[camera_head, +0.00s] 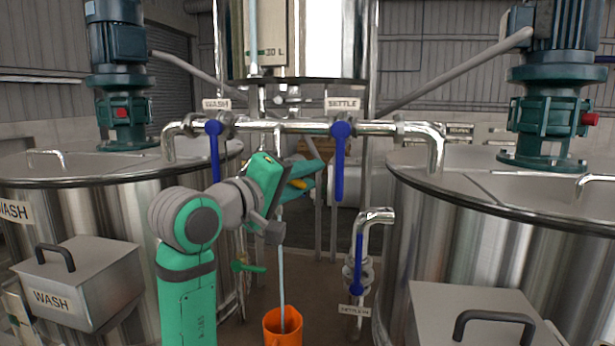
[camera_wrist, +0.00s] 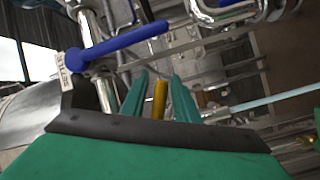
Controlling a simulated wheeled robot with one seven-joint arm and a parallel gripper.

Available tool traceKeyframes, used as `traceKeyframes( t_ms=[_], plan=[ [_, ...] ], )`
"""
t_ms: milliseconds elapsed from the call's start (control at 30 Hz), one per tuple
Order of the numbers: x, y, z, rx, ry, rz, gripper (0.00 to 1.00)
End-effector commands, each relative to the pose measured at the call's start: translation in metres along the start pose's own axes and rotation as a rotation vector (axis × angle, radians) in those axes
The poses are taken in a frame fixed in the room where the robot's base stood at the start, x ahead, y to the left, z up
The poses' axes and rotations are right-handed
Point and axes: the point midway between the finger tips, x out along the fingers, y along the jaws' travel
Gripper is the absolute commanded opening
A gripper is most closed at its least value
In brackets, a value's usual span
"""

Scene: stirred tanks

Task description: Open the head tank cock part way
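The head tank (camera_head: 335,40) stands at top centre, with a "30 L" mark beside its sight tube. A yellow lever (camera_head: 299,184) shows below the pipework under it; no label on it is readable. My gripper (camera_head: 312,178) is at this lever, with its teal fingers on either side. In the wrist view the yellow lever (camera_wrist: 160,100) stands between the two fingers (camera_wrist: 160,80), with narrow gaps on both sides. The valve body is hidden. A pale blue stream (camera_head: 281,270) runs down into an orange bucket (camera_head: 282,328); it also shows in the wrist view (camera_wrist: 275,99).
Blue levers hang at the WASH valve (camera_head: 214,150) and SETTLE valve (camera_head: 340,150). Another blue lever (camera_head: 358,262) is lower right, and a green lever (camera_head: 248,267) is lower left. Steel tanks (camera_head: 110,200) (camera_head: 500,240) with boxes stand on both sides.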

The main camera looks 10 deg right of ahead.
Motion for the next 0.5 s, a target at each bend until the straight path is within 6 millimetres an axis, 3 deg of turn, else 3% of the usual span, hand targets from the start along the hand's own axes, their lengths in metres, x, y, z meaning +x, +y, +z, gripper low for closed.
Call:
traceKeyframes(
  t_ms=[333,500],
  plan=[
    [-0.002,0.000,0.000,0.000,0.000,0.001,0.31],
    [-0.019,0.000,0.000,0.000,0.002,0.000,0.31]
  ],
)
